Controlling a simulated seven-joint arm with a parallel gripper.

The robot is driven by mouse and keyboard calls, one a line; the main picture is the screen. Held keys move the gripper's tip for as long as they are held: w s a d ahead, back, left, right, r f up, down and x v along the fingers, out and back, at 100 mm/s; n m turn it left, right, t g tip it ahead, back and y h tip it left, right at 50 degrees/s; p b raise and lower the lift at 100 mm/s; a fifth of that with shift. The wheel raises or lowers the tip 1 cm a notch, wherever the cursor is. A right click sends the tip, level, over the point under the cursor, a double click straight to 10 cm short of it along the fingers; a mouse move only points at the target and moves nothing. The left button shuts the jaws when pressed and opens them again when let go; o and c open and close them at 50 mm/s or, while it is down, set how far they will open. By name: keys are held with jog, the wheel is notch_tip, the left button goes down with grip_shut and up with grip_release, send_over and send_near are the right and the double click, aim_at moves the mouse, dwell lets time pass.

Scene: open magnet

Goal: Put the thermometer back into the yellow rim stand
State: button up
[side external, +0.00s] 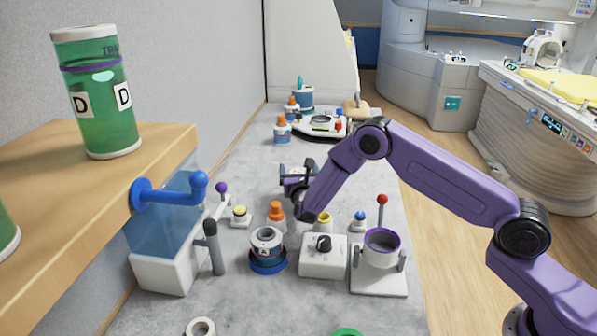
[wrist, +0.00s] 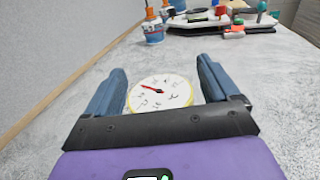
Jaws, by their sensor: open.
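A round white dial with dark marks and a dark and red needle, which looks like the thermometer (wrist: 160,93), lies between my gripper's fingers in the wrist view. A thin yellow edge shows around it; I cannot tell whether that edge belongs to the dial or to something under it. My gripper (wrist: 162,68) is open, one finger on each side of the dial. In the side view my gripper (side external: 296,172) is low over the table, and the dial is not clear there. A small yellow-rimmed holder (side external: 323,219), possibly the yellow rim stand, is partly hidden behind a white knob box.
The white knob box (side external: 323,258) and a purple-rimmed cup stand (side external: 382,243) are in front. An orange-topped piece (side external: 276,211) and a yellow button (side external: 240,212) stand left of my arm. Bottles and a white tray (side external: 322,124) are farther back. Bare table lies between.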

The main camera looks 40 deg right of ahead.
jog(key=v, duration=0.3)
jog(key=shift+a+r, duration=0.1)
notch_tip(320, 180, up, 7)
dwell(0.6)
